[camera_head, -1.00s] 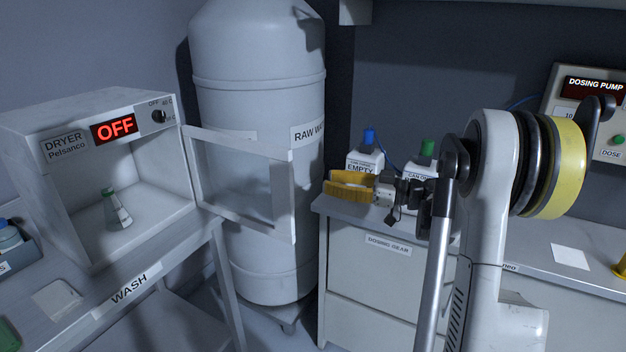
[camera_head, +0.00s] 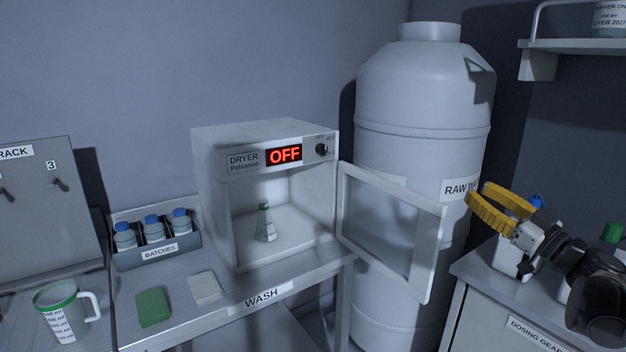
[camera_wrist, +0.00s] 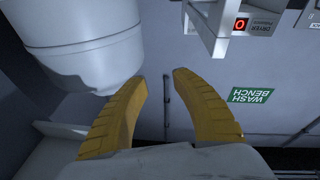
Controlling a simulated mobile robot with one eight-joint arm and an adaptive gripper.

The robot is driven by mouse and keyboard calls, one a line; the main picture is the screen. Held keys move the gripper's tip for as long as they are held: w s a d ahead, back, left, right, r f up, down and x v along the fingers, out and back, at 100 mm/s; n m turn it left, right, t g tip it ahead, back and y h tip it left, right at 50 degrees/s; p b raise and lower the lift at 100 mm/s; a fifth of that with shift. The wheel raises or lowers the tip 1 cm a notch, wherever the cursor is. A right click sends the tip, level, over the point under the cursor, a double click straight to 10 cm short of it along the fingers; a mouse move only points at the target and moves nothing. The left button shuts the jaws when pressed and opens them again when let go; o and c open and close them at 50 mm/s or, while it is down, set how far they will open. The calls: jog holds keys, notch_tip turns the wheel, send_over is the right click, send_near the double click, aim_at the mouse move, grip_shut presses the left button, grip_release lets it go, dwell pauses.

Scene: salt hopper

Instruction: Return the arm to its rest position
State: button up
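My gripper (camera_head: 487,203) has yellow fingers and is at the right of the head view, in front of the grey tank and above the dosing gear cabinet. In the wrist view my gripper (camera_wrist: 160,85) has its two fingers spread apart with nothing between them. The rest of my arm runs off the right edge of the head view and is mostly out of sight.
The dryer (camera_head: 265,190) reads OFF, with a flask (camera_head: 265,224) inside. Its glazed door (camera_head: 392,235) stands open toward the raw water tank (camera_head: 425,110). The dosing gear cabinet (camera_head: 490,315) is below my gripper. A jug (camera_head: 62,315) stands at the left.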

notch_tip(320, 180, up, 8)
jog(key=s+a+m+t+h, duration=0.25)
jog(key=m+h, duration=0.55)
jog(key=h, duration=0.4)
jog(key=s+a+f+g+y, duration=0.1)
jog(key=s+a+f+g, duration=0.3)
jog(key=s+a+f, duration=0.2)
jog(key=s+a+f+g+y, duration=0.1)
jog(key=s+a+f+g, duration=0.4)
jog(key=s+f, duration=0.6)
jog(key=s+a+f+n+g, duration=0.1)
jog(key=s+a+f+g, duration=0.4)
jog(key=f, duration=0.5)
jog(key=s+a, duration=0.2)
jog(key=s, duration=0.1)
jog(key=shift+s+a+f+y, duration=0.25)
jog(key=shift+s+f+y, duration=0.05)
jog(key=shift+s+y, duration=0.1)
